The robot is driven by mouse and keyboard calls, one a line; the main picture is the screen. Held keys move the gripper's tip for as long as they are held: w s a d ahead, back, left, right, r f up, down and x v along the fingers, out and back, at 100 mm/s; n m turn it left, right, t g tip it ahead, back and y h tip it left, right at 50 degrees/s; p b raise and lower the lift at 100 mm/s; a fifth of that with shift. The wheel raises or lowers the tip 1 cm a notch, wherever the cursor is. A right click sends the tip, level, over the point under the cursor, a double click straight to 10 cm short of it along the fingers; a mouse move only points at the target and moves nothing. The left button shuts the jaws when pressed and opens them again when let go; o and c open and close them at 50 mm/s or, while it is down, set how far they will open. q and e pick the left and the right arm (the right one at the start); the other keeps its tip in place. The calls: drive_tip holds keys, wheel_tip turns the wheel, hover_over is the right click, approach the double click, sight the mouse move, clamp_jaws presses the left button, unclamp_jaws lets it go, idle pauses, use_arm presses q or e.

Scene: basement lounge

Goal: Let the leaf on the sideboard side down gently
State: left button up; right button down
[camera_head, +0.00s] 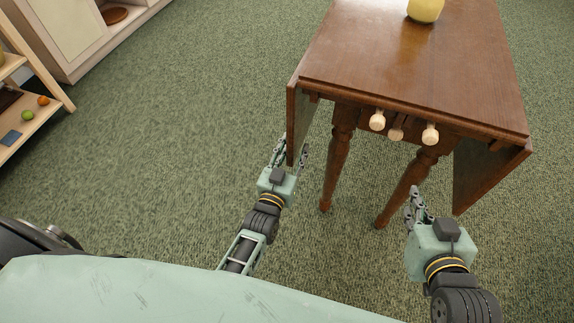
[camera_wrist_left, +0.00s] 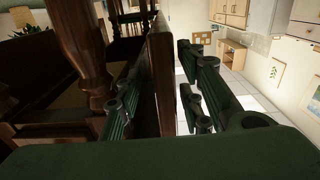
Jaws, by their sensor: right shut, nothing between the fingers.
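The brown drop-leaf table (camera_head: 410,60) stands right of centre in the head view. Its left leaf (camera_head: 301,118), on the side of the pale sideboard (camera_head: 62,35), hangs down steeply. My left gripper (camera_head: 292,150) is at the leaf's near lower edge with its fingers apart, one on each side. The left wrist view shows the leaf (camera_wrist_left: 163,70) upright between the fingers, with a gap on the right; contact on the left is unclear. The right leaf (camera_head: 490,172) also hangs down. My right gripper (camera_head: 414,203) is shut and empty, left of and nearer than that leaf.
Light wooden knobs (camera_head: 377,120) stick out below the tabletop's near edge. A yellow vase (camera_head: 425,9) stands on the tabletop. Turned table legs (camera_head: 335,165) are close to my left gripper. A shelf (camera_head: 40,118) with fruit stands at far left. Open green carpet (camera_head: 180,120) lies between.

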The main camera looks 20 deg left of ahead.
use_arm(q)
drive_tip(key=s, duration=0.8)
drive_tip(key=shift+a, duration=0.1)
